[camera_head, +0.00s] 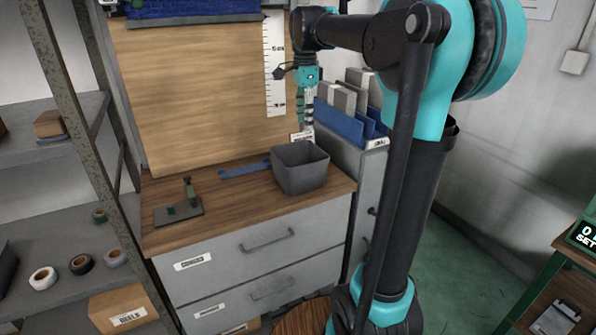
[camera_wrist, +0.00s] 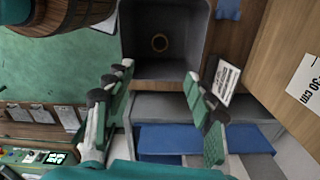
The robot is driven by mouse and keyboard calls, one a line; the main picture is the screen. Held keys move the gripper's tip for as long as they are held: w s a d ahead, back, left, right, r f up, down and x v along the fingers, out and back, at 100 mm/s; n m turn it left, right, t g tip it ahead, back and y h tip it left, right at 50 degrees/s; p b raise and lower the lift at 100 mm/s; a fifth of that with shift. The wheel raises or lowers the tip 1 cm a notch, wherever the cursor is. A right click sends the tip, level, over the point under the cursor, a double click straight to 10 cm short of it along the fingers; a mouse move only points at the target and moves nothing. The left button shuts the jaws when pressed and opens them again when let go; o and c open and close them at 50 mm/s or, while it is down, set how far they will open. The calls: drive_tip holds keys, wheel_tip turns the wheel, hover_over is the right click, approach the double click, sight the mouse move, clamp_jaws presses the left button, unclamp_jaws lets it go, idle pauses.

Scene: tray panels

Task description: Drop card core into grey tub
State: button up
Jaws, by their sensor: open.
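The grey tub (camera_head: 300,178) stands on the right end of the wooden cabinet top. It also shows at the top of the wrist view (camera_wrist: 190,70), seen from above. A small brown ring (camera_wrist: 160,43), which looks like the card core seen end-on, is inside the tub, at its floor. The core is hidden by the tub walls in the head view. My gripper (camera_head: 305,126) is above and behind the tub in the head view. In the wrist view my gripper (camera_wrist: 158,105) has its fingers wide apart, with nothing between them. It is open and apart from the core.
Blue and grey folders (camera_head: 343,105) stand in a holder right of the tub. A blue strip (camera_head: 243,170) and a dark green stand (camera_head: 187,205) lie left of it. A wooden board (camera_head: 200,90) with a ruler (camera_head: 275,70) rises behind. Shelves with tape rolls (camera_head: 80,264) are at left.

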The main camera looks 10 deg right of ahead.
wheel_tip(320, 180, up, 7)
idle(0.3)
wheel_tip(320, 180, up, 9)
idle(1.2)
drive_tip(key=shift+s+f, duration=0.1)
